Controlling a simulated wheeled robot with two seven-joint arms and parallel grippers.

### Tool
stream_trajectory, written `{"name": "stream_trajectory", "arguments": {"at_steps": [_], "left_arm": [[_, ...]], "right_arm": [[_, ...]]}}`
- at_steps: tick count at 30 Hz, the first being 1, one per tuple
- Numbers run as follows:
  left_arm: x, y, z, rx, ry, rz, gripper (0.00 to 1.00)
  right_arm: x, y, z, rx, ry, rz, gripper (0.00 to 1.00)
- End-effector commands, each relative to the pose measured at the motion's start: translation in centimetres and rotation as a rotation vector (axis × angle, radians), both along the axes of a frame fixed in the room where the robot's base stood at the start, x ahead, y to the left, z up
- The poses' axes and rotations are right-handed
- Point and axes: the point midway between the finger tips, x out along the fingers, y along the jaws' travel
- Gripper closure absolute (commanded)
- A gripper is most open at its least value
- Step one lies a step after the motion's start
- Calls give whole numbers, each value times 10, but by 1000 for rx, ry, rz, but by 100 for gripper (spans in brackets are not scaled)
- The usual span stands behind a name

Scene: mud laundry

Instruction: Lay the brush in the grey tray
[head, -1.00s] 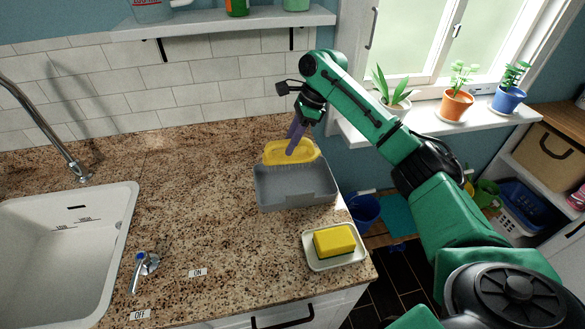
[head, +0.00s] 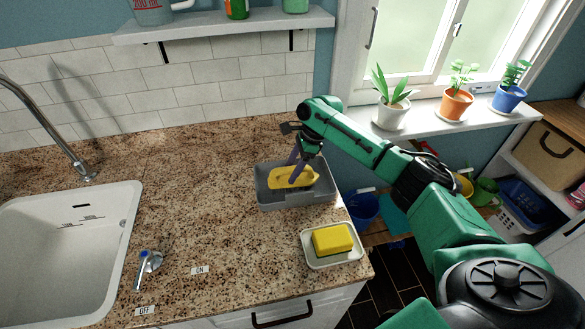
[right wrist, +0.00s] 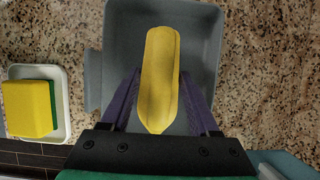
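The yellow brush (head: 303,177) is inside the outline of the grey tray (head: 268,199), lengthwise along it. I cannot tell whether it rests on the tray's floor or hangs just above it. My right gripper (head: 296,172) reaches down into the tray from above, its purple fingers on the two sides of the brush. In the right wrist view the brush (right wrist: 160,85) lies between the fingertips, which appear to touch its edges, with the tray (right wrist: 205,35) beneath. My left gripper is not in view.
A white dish (head: 345,259) with a yellow and green sponge (head: 333,239) stands in front of the tray near the counter edge. The sink (head: 60,255) and a tap handle (head: 147,265) are to the left. Potted plants (head: 392,113) line the windowsill. The counter left of the tray is clear.

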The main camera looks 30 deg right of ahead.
Motion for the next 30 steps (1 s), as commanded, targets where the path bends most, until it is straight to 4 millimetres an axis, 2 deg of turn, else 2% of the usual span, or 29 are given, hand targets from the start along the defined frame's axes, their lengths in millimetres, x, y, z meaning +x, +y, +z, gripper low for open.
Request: {"name": "stream_trajectory", "arguments": {"at_steps": [8,11,18,21,25,30], "left_arm": [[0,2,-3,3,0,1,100],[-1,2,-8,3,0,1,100],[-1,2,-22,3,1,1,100],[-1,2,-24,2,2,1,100],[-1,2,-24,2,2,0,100],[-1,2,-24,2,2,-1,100]], "right_arm": [[0,-3,7,0,-1,0,38],[-2,-10,24,1,-4,-1,38],[-8,-36,83,1,-4,-2,38],[-10,-43,101,1,-3,0,38],[-12,-47,112,2,-1,0,38],[-12,-47,113,1,1,0,38]]}}
